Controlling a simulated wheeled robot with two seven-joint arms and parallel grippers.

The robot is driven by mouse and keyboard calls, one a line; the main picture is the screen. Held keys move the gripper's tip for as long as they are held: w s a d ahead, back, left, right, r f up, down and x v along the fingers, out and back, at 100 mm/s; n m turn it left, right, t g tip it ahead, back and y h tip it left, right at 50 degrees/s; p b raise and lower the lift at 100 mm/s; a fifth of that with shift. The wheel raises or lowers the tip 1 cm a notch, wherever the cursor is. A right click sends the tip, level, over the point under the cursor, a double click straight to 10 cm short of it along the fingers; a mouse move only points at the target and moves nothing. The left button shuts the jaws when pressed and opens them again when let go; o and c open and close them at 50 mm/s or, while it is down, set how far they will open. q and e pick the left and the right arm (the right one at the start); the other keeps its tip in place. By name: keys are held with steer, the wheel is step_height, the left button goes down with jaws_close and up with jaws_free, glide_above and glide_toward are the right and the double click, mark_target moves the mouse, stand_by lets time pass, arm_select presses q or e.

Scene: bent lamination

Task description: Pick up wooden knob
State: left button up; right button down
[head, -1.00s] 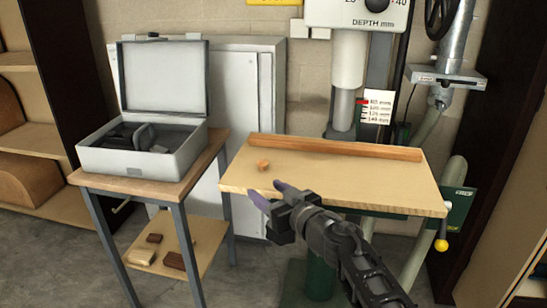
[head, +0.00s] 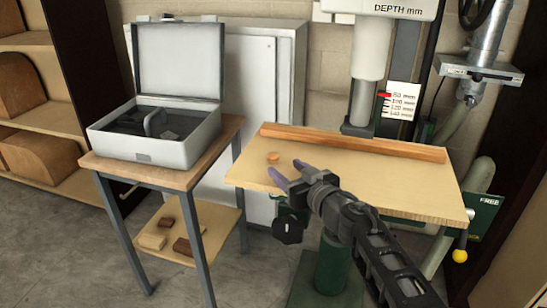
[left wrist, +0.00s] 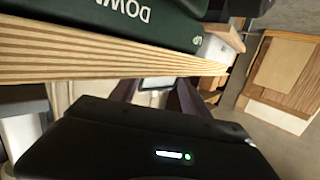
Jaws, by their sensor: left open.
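The wooden knob (head: 272,157) is a small, round, orange-brown piece. It sits near the left end of the light wooden drill-press table (head: 400,188), close to the back fence. My left gripper (head: 287,170) is open and empty, its two purplish fingers apart and pointing toward the knob. In the head view the fingertips are just right of and below the knob, apart from it. The fingers also show in the left wrist view (left wrist: 155,98), beside the table's striped edge (left wrist: 100,55). The knob cannot be made out there. My right gripper is not in view.
A wooden fence (head: 350,142) runs along the table's back. The drill press column (head: 364,90) stands behind it. At left, an open grey case (head: 150,147) sits on a small side table (head: 160,172), with several wood blocks (head: 182,246) on its lower shelf.

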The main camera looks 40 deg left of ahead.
mark_target(276, 160)
arm_select(q)
steer(key=shift+w+a, duration=0.15)
steer(key=shift+a, duration=0.1)
steer(key=shift+p+x, duration=0.6)
steer(key=shift+x, duration=2.05)
steer(key=shift+w, duration=0.1)
jaws_close()
